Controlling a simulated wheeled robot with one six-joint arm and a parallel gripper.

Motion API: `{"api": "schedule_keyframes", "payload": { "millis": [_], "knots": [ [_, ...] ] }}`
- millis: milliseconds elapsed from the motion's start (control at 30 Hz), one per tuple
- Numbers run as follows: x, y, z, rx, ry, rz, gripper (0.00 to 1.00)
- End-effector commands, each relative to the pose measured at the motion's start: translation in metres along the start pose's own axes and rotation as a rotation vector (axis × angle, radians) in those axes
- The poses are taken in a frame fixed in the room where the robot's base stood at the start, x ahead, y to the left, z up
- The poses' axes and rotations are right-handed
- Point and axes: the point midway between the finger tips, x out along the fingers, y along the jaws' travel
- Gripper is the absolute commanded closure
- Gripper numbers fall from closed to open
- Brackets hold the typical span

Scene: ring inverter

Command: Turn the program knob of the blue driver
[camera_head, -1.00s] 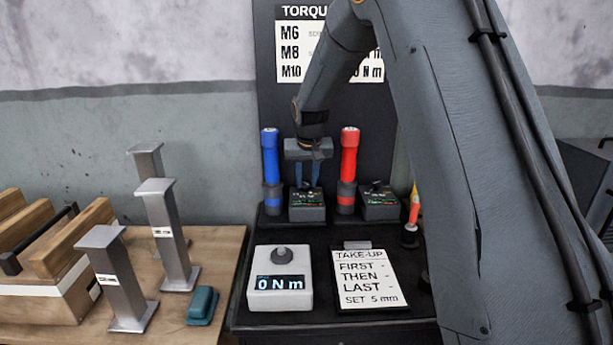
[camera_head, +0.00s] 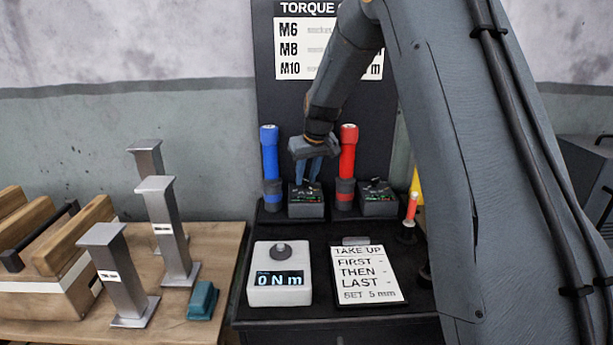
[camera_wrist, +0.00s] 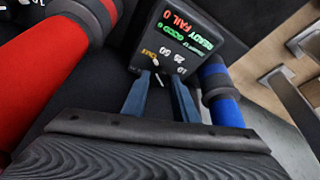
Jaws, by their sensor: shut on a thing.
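The blue driver (camera_head: 270,155) stands upright at the back of the black bench. Its dark control box (camera_head: 306,211) sits just right of it. The wrist view shows the box's lit panel (camera_wrist: 186,30) with READY, FAIL 0 and GOOD text and a dial with 10, 25 and 50. My gripper (camera_head: 307,186) is tilted over this box with its blue fingers down. In the wrist view its fingertips (camera_wrist: 159,76) are shut on the small program knob (camera_wrist: 158,82), which is largely hidden between them. The blue driver also shows there (camera_wrist: 218,95), right of the fingers.
The red driver (camera_head: 347,150) stands close to the right of my gripper, with a second control box (camera_head: 378,203) beyond it. In front are a torque meter (camera_head: 281,293) reading 0 Nm and a take-up card (camera_head: 366,275). Metal posts (camera_head: 166,232) stand at the left.

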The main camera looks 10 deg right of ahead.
Motion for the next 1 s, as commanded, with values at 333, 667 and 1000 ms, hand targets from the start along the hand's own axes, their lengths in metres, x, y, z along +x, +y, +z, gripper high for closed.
{"api": "schedule_keyframes", "payload": {
  "millis": [333, 667, 1000],
  "knots": [
    [-0.001, 0.000, -0.001, 0.000, 0.002, 0.001, 0.55],
    [-0.020, 0.000, -0.002, 0.000, 0.004, 0.001, 0.55],
    [-0.069, 0.000, -0.001, 0.000, 0.004, 0.001, 0.55]
  ]
}}
